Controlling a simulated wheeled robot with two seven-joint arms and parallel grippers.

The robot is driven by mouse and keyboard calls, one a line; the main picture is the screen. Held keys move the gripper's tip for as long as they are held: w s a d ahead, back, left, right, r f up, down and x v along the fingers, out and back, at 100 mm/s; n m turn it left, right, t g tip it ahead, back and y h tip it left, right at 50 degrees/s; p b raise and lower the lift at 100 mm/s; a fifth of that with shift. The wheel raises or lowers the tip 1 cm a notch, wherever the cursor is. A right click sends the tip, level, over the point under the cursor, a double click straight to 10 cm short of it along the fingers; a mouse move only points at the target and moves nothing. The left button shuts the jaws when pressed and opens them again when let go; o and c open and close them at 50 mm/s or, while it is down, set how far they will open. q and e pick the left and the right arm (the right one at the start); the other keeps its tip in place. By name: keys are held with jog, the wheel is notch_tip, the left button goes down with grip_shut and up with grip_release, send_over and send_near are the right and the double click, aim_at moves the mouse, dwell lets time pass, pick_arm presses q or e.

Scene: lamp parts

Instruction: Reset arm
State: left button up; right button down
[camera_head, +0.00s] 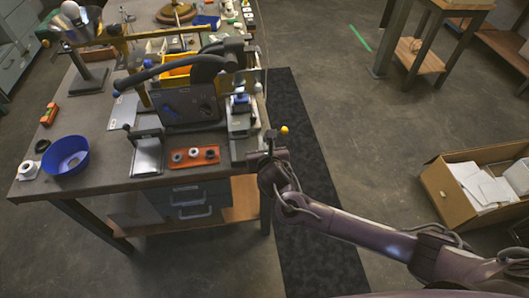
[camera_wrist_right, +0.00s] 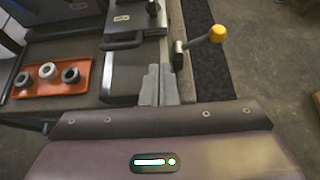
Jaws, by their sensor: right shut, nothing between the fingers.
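My right arm comes in from the lower right in the head view. Its gripper (camera_head: 270,142) is at the right front corner of the workbench (camera_head: 100,193), beside a lever with a yellow knob (camera_head: 284,130). In the right wrist view the two grey fingers (camera_wrist_right: 159,86) are together with nothing between them. The yellow knob (camera_wrist_right: 218,33) shows to their right there; the fingers look apart from it, though the depth is hard to judge. My left gripper is not in view.
A black-handled machine (camera_head: 190,105) stands on the bench. An orange tray with dark and light rings (camera_head: 194,157), a blue bowl (camera_head: 66,156) and a lamp stand with a bulb (camera_head: 88,75) are there too. An open cardboard box (camera_head: 448,198) stands on the floor at right. The middle floor is clear.

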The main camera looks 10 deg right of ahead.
jog(key=s+a+r+m+g+y, duration=0.1)
jog(key=s+m+g, duration=0.1)
jog(key=s+m, duration=0.5)
jog(key=s+a+r+m+g+y, duration=0.1)
jog(key=s+r+m+g, duration=0.1)
jog(key=s+m, duration=0.55)
jog(key=s+d+r+m+g+h, duration=0.2)
jog(key=s+d+m+g, duration=0.2)
jog(key=s+d+m, duration=1.15)
notch_tip(320, 180, down, 34)
jog(key=w+a+m+g+b, duration=0.1)
jog(key=a+m+g+b, duration=0.1)
jog(key=a+m, duration=0.15)
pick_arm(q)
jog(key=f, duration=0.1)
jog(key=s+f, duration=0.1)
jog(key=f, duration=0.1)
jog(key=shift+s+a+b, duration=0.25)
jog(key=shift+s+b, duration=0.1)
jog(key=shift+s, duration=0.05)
pick_arm(e)
jog(key=s+d+f+g, duration=0.1)
jog(key=s+d+f, duration=0.3)
jog(key=s+f, duration=1.3)
jog(key=shift+s+d, duration=0.2)
jog(key=shift+s, duration=0.55)
